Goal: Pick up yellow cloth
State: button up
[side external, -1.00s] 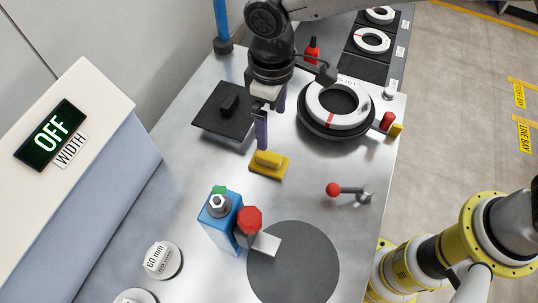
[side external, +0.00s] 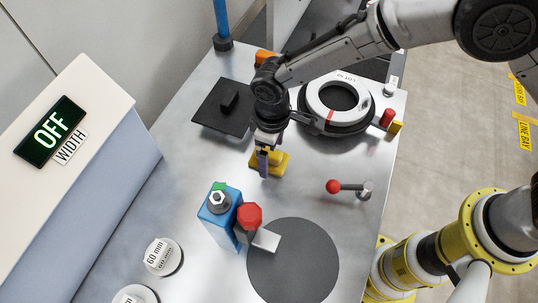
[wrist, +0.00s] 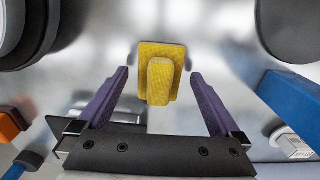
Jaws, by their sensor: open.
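The yellow cloth (side external: 281,161) lies on the metal table as a flat pad with a raised ridge on top. In the side view my gripper (side external: 263,165) is over it and partly hides it. In the wrist view the yellow cloth (wrist: 161,70) shows ahead of my gripper (wrist: 158,78), its ridge centred between the two purple fingers. The fingers are spread apart and hold nothing. I cannot tell exactly how high they are above the cloth.
A blue box (side external: 220,218) with a red knob (side external: 249,215) stands in front. A red-tipped lever (side external: 335,187) is to the right, a white coil ring (side external: 322,103) behind. A black plate (side external: 211,113) lies back left. A dark disc (side external: 292,270) lies in front.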

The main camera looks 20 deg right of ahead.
jog(key=shift+f, duration=0.5)
jog(key=c, duration=1.3)
jog(key=shift+r, duration=0.15)
